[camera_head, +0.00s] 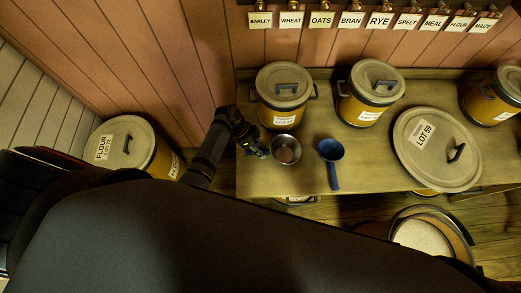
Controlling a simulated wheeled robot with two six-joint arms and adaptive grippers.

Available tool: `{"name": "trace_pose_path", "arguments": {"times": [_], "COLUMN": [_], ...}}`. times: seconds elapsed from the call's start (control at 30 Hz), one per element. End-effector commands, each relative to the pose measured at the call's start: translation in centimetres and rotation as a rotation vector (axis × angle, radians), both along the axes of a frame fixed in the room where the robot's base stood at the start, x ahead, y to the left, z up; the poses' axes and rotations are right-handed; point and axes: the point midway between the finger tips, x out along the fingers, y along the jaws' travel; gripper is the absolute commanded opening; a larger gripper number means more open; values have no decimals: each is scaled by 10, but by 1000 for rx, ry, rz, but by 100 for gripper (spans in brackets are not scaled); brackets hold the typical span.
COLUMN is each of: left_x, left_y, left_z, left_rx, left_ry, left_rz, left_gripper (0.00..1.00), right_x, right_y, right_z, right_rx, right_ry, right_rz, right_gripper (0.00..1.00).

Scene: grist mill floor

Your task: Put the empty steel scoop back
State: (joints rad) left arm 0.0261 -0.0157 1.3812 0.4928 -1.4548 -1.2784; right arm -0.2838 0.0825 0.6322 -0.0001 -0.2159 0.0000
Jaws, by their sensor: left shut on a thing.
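The steel scoop (286,150) has a round grey bowl, which looks empty, at the left part of the wooden bench (300,177). My left gripper (259,148) reaches in from the left and is shut on the scoop at the bowl's left side; its fingers and the scoop's handle are hard to make out. I cannot tell whether the scoop touches the bench top or hangs just above it. My right gripper is not in view.
A blue scoop (331,150) lies just right of the steel one. Lidded yellow bins (284,84) (371,91) stand behind. A large lid marked LOT 59 (425,165) is at right. An open bin (460,243) is in front; a flour bin (127,143) stands left. Labels hang above.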

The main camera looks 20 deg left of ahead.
Motion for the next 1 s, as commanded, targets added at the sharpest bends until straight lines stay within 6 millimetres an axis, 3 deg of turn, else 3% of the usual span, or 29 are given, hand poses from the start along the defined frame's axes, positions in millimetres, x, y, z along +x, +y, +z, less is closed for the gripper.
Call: {"name": "trace_pose_path", "arguments": {"times": [0.03,0.07,0.2,0.4,0.57,0.77,1.0], "left_x": [-3,-3,-3,-2,-1,1,3], "left_y": [1,1,1,1,4,25,50], "left_z": [-2,-2,-2,-1,3,38,85], "left_rx": [3,4,3,3,4,7,6], "left_ry": [6,7,6,6,4,0,2], "left_rz": [0,-1,0,-1,0,-1,-1], "left_gripper": [0,24,43,43,43,43,43], "right_x": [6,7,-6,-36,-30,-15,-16], "right_y": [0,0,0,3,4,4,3], "right_z": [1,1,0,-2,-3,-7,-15], "right_rx": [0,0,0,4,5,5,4], "right_ry": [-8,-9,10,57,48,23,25], "right_rz": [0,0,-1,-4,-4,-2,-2], "right_gripper": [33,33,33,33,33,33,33]}}
